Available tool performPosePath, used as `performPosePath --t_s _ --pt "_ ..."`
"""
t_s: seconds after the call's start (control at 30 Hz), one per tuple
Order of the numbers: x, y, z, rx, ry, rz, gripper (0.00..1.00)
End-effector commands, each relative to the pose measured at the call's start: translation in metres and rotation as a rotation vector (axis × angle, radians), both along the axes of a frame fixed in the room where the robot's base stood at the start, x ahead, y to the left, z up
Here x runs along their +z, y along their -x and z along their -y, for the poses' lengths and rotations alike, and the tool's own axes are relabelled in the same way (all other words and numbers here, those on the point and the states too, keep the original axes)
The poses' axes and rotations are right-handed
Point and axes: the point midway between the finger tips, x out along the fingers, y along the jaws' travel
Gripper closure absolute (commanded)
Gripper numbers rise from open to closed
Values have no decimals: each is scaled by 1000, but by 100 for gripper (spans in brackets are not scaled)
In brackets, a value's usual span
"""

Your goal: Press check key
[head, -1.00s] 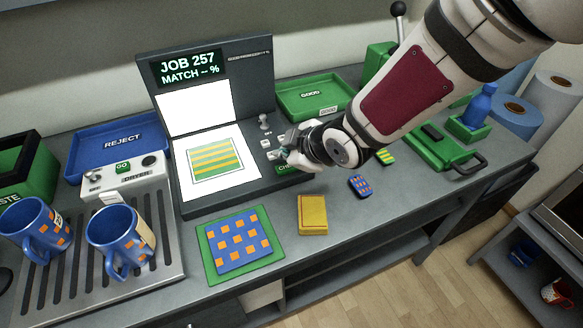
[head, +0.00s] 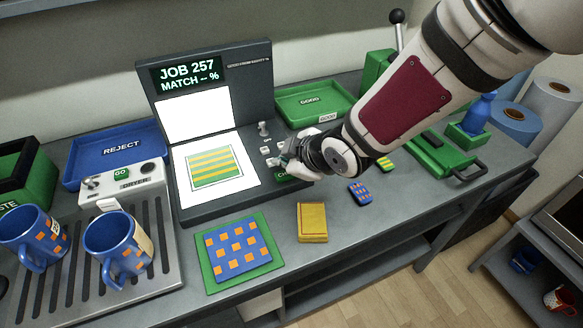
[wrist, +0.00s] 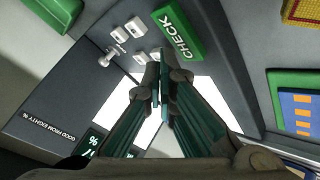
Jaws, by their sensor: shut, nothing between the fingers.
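The green CHECK key (wrist: 179,31) sits on the grey console panel in the wrist view, just beyond my fingertips. In the head view only part of the key (head: 284,178) shows, beside my gripper. My gripper (wrist: 160,68) is shut and empty, with its fingers over the panel close to the key. I cannot tell whether the tips touch anything. The grey console (head: 225,120) has a screen reading "JOB 257" and "MATCH -- %" (head: 189,74). A green and yellow striped sheet (head: 214,167) lies on its lit white plate.
White keys (wrist: 127,30) and a small lever (head: 264,130) stand close to my gripper. A green GOOD tray (head: 312,103) is behind it. A yellow block (head: 312,222) and a patterned pad (head: 238,247) lie in front. Blue mugs (head: 117,245) stand at left.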

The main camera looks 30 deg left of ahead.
Motion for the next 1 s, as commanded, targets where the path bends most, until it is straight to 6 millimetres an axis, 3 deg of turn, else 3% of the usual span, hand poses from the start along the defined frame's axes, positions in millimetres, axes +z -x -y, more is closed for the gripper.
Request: performPosePath --t_s 1.0 --pt "-9 0 0 0 0 0 100"
